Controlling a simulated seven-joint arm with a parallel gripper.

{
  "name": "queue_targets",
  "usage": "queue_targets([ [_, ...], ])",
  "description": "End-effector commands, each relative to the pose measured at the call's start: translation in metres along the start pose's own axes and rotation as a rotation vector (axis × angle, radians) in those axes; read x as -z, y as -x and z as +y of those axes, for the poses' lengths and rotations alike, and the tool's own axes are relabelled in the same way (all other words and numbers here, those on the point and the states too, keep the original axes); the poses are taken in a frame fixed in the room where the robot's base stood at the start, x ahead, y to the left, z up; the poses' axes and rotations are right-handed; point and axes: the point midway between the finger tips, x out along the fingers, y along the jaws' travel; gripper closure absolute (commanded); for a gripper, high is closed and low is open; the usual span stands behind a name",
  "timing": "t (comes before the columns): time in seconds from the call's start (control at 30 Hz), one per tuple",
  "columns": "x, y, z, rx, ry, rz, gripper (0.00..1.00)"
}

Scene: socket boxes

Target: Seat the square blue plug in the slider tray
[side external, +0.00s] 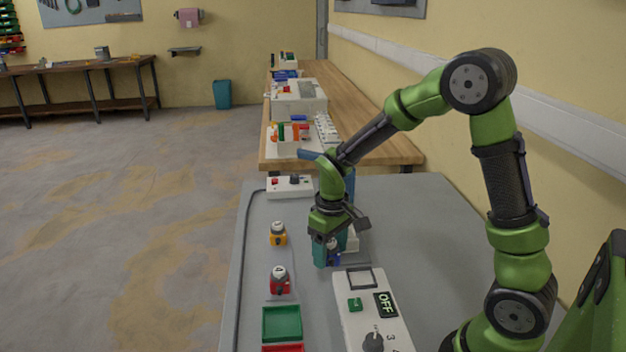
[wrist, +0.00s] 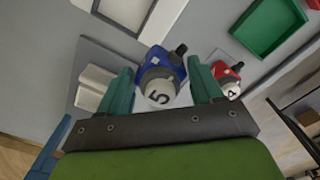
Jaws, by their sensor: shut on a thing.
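The blue plug (wrist: 160,75) has a white cap marked 5 and sits between the teal fingers of my gripper (wrist: 162,88) in the wrist view. My gripper is shut on it. In the side view my gripper (side external: 331,250) points down just behind the white panel, and the fingers mostly hide the plug. A grey plate with a pale block (wrist: 94,88) lies left of the plug in the wrist view; it may be the slider tray, but I cannot tell for sure. I cannot tell whether the plug touches the surface below.
The white panel (side external: 352,310) with an OFF display and a knob stands in front. A red plug (side external: 280,281) and a yellow plug (side external: 278,236) stand to the left. A green tray (side external: 282,323) lies near the front. A small control box (side external: 290,187) is at the back.

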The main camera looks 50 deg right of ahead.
Motion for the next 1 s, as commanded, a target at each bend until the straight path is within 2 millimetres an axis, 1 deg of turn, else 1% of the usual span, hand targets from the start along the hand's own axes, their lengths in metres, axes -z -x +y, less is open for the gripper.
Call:
queue_targets([
  [0.03, 0.015, 0.002, 0.019, -0.002, -0.006, 0.002, 0.7],
  [0.07, 0.022, 0.004, 0.03, -0.002, -0.004, 0.001, 0.7],
  [0.1, 0.031, 0.005, 0.044, -0.002, 0.0, 0.001, 0.7],
  [0.2, 0.05, 0.01, 0.08, -0.002, 0.01, 0.001, 0.7],
  [0.3, 0.062, 0.013, 0.111, -0.001, 0.022, 0.001, 0.7],
  [0.4, 0.069, 0.016, 0.134, -0.002, 0.033, 0.001, 0.7],
  [0.5, 0.072, 0.017, 0.146, -0.002, 0.04, 0.001, 0.7],
  [0.67, 0.073, 0.012, 0.151, -0.001, 0.046, -0.001, 0.7],
  [1.0, 0.073, -0.018, 0.15, 0.0, 0.045, -0.001, 0.7],
])
